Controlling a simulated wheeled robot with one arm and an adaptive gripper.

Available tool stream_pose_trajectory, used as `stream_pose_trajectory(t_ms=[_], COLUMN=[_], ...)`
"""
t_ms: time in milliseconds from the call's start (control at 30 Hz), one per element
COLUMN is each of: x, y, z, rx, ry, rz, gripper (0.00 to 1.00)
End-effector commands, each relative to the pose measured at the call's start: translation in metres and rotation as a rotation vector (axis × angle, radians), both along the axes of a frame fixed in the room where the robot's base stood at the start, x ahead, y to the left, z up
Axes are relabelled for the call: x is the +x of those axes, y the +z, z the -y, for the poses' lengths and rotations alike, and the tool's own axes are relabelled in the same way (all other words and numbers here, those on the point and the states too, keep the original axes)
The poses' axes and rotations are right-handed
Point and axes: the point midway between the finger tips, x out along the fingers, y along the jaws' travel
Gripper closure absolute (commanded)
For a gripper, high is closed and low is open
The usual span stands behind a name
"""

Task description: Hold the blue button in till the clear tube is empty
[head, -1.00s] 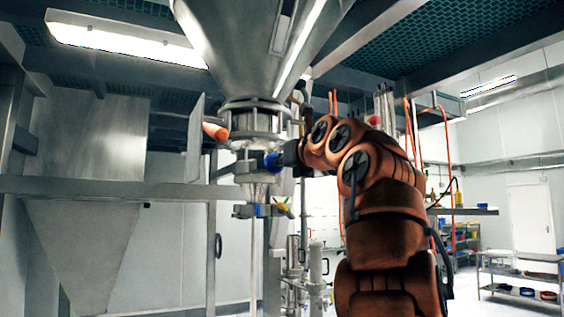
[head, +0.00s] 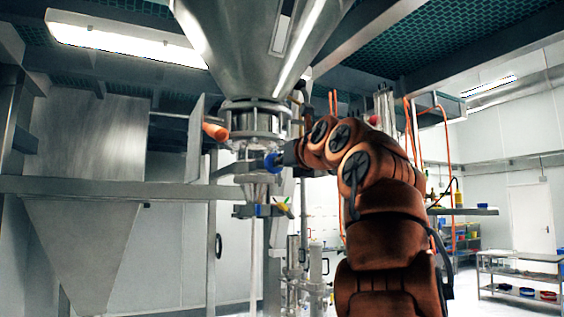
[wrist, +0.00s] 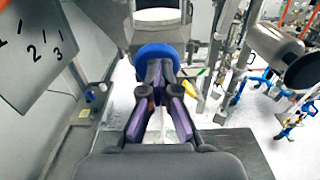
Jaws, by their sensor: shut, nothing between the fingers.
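The blue button (head: 272,162) sits at the side of the pipe fittings under the steel hopper. In the wrist view it is a round blue cap (wrist: 157,58) straight ahead. My gripper (wrist: 158,74) is shut and empty, with its fingertips at the button's face. They appear to touch it, but how far it is pressed in cannot be told. In the head view my gripper (head: 283,157) is small and partly hidden at the button. A clear tube section (head: 258,190) seems to show below the button; its contents are too small to make out.
The steel hopper (head: 250,45) hangs above the fittings. An orange handle (head: 215,131) sticks out at left, and a valve with a yellow-green lever (head: 283,206) sits below. A numbered plate (wrist: 38,48) stands at left in the wrist view. Shelves (head: 520,275) stand far right.

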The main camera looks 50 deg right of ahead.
Motion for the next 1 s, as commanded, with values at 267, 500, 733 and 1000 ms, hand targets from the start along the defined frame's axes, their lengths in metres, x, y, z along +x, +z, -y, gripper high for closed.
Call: stream_pose_trajectory(t_ms=[267,500,733,1000], x=[0.002,0.002,0.0,-0.017], y=[-0.001,-0.001,-0.002,-0.003], z=[0.0,0.0,-0.001,-0.013], rx=[0.001,0.001,0.002,0.002], ry=[0.002,0.002,0.002,0.007], rz=[-0.003,-0.003,-0.003,-0.003], gripper=[1.0,1.0,1.0,1.0])
